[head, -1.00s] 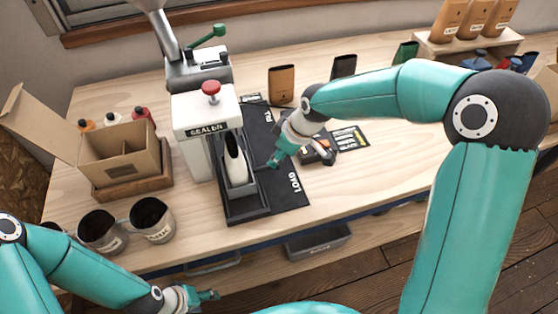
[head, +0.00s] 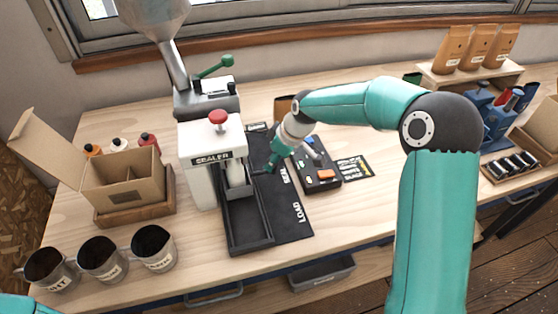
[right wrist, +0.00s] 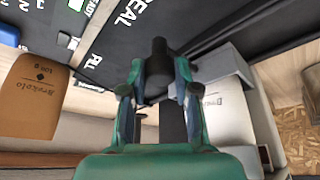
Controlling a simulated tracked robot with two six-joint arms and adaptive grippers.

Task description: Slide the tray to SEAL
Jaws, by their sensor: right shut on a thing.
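The tray (head: 241,191) sits in the black rail under the front of the white sealer (head: 206,160), with a pale pouch (head: 236,174) standing on it. The sealer body hides its far part. My right gripper (head: 267,169) is at the tray's right side, shut on its dark handle. In the right wrist view the black handle (right wrist: 158,62) stands between the two fingers. In the head view the gripper is beside the word SEAL (head: 284,173) on the black mat (head: 290,225). My left gripper is out of view.
The near rail (head: 248,226) is empty toward the LOAD mark. Three metal cups (head: 102,259) and an open cardboard box (head: 122,185) stand to the left. A dark case with an orange item (head: 322,174) lies right of the mat. A brown pouch shows in the right wrist view (right wrist: 28,105).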

